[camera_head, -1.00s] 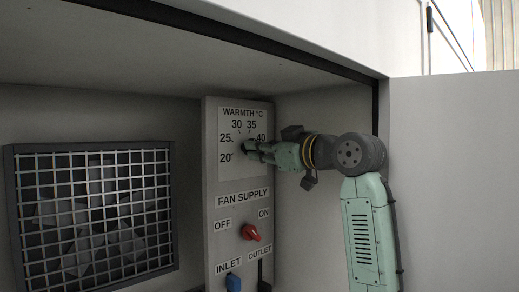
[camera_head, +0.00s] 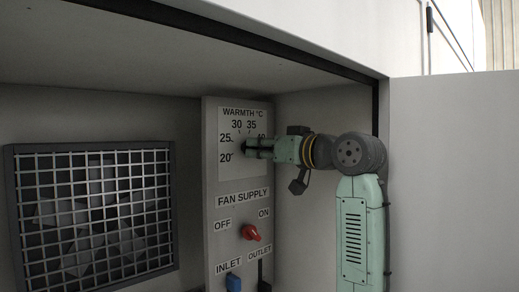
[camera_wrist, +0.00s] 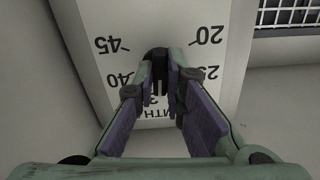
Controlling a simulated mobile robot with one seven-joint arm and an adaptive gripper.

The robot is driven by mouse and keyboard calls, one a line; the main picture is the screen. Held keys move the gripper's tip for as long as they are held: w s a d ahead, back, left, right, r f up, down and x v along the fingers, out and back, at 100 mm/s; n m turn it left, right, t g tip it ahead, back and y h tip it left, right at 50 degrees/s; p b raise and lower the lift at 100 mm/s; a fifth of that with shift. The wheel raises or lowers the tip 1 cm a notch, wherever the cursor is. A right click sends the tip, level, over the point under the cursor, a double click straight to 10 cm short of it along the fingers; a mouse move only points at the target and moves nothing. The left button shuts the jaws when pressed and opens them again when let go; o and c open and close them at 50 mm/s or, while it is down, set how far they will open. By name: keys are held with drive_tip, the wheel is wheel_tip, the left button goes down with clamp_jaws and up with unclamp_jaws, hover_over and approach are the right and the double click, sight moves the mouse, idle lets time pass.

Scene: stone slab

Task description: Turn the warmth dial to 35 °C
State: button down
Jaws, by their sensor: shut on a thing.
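The warmth dial (camera_wrist: 154,55) is a dark knob on the white scale plate (camera_head: 227,172), marked from 20 to 45 °C. My gripper (camera_head: 248,148) reaches it from the right. In the wrist view, where the scale is upside down, my gripper (camera_wrist: 160,78) is shut on the dial, one finger on each side. The fingers hide much of the dial and part of the scale, with only a piece of a "3" label between them. I cannot tell which mark the dial points to. In the head view the 40 label is partly covered and 45 is hidden.
A red fan supply switch (camera_head: 251,233) sits below the plate, between the OFF and ON labels. A blue inlet part (camera_head: 233,283) and a dark outlet part (camera_head: 265,270) are lower. A grilled fan (camera_head: 92,215) stands left. The recess ceiling and right wall enclose the arm.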

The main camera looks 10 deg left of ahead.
drive_tip(key=shift+m, duration=1.5)
drive_tip(key=c, duration=1.7)
unclamp_jaws()
drive_tip(key=shift+o, duration=0.2)
drive_tip(key=v, duration=1.2)
